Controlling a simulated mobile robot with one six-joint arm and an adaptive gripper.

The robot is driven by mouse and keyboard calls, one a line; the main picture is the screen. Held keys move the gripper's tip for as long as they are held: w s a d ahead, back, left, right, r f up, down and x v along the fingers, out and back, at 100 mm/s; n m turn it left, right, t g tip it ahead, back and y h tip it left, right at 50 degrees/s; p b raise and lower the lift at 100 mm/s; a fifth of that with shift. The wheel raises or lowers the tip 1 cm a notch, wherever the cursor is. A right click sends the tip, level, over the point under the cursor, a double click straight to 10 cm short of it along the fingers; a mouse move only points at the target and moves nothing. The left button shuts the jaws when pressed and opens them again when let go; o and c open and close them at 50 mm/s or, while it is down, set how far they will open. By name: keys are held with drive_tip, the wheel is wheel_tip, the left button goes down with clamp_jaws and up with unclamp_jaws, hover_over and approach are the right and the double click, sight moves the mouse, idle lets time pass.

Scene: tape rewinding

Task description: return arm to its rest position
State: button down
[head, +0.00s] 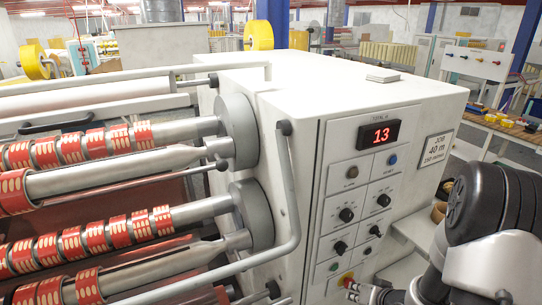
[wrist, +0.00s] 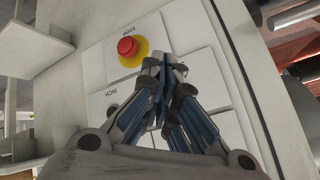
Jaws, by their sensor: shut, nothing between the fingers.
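My arm (head: 500,210) comes in from the right edge of the head view, folded low beside the control panel (head: 365,190). My gripper (head: 352,287) is at the bottom of that view, in front of the lower part of the panel and partly cut off by the frame. In the wrist view my gripper (wrist: 172,65) is shut and empty, its fingertips close together over the panel face. The red stop button on its yellow base (wrist: 127,47) is just left of the fingertips. It also shows in the head view (head: 345,280).
The white rewinding machine (head: 310,85) fills the middle, its counter (head: 380,134) reading 13. A grey bent handle (head: 290,190) and rollers with red tape rolls (head: 100,230) are at left. A sign (head: 436,148) reads JOB 40 m. A wooden bench (head: 505,128) stands at right.

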drive_tip(key=s+a+r+n+g+h, duration=0.1)
drive_tip(key=s+r+h, duration=0.15)
drive_tip(key=r, duration=0.75)
drive_tip(key=s+a+r+n+g+h, duration=0.1)
drive_tip(key=s+r+h, duration=0.15)
drive_tip(key=r, duration=0.65)
drive_tip(key=s+a+r+n+g+y, duration=0.1)
drive_tip(key=s+a+r, duration=0.2)
drive_tip(key=s+a, duration=0.3)
drive_tip(key=s+a+r+n+y, duration=0.1)
drive_tip(key=s+a+r, duration=0.3)
drive_tip(key=s, duration=0.8)
drive_tip(key=a+y, duration=0.1)
drive_tip(key=a, duration=0.1)
drive_tip(key=shift+s+a+g, duration=0.3)
drive_tip(key=shift+s+g, duration=0.05)
drive_tip(key=shift+g, duration=0.05)
idle(1.6)
